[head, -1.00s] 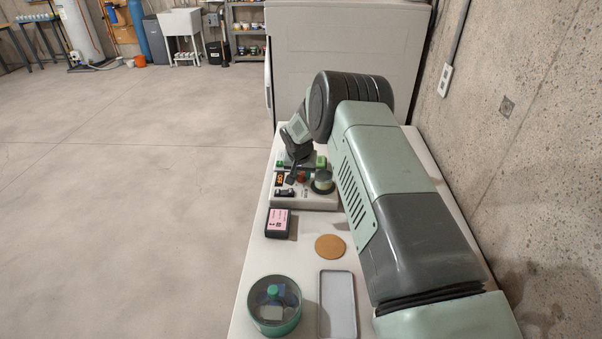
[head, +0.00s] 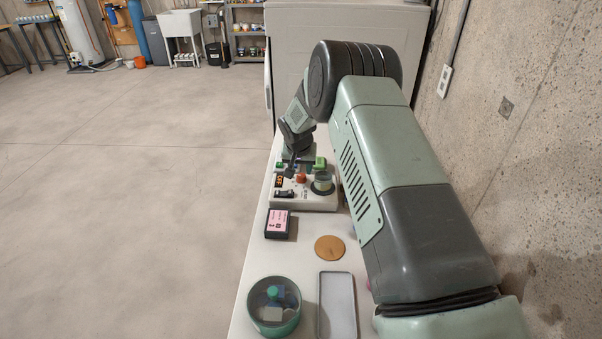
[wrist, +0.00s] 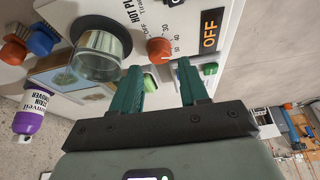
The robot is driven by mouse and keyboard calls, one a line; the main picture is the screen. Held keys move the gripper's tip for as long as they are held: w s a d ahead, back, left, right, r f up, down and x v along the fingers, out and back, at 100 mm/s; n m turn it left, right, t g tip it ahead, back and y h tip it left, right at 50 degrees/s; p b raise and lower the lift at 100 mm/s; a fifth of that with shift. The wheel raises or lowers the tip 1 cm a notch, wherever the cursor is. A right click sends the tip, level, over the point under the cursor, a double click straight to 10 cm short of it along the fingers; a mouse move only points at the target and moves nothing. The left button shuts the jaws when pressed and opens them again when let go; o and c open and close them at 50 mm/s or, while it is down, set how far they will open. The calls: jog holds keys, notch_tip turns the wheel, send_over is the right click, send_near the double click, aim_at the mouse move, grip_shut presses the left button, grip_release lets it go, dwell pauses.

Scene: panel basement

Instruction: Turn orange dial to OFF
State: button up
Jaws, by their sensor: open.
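The orange dial (head: 301,178) sits on the white hot-plate panel (head: 318,204). In the wrist view the orange dial (wrist: 158,49) is just beyond the fingertips of my gripper (wrist: 160,70), in line with the gap between them. The green fingers are apart, with nothing between them, and do not appear to touch the dial. Numbers such as 30, 40 and 50 ring it; I cannot tell where its pointer stands. In the head view my gripper (head: 290,166) hangs behind and above the dial.
A glass beaker (wrist: 98,57) stands on the black round plate beside the dial. A black rocker switch (head: 284,193) is at the panel's left. A pink-labelled box (head: 278,224), cork disc (head: 329,248), grey tray (head: 337,305) and lidded round container (head: 274,306) lie nearer on the table.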

aim_at(301, 175)
jog(key=v, duration=0.6)
jog(key=shift+r, duration=0.3)
jog(key=shift+s, duration=0.1)
jog(key=w+f+m, duration=0.1)
jog(key=f, duration=0.2)
jog(key=w+f+m+h, duration=0.1)
jog(key=w+f+m, duration=0.1)
jog(key=f, duration=0.1)
jog(key=w+f+m, duration=0.1)
jog(key=f, duration=0.3)
jog(key=shift+w+h, duration=0.15)
jog(key=shift+h, duration=0.25)
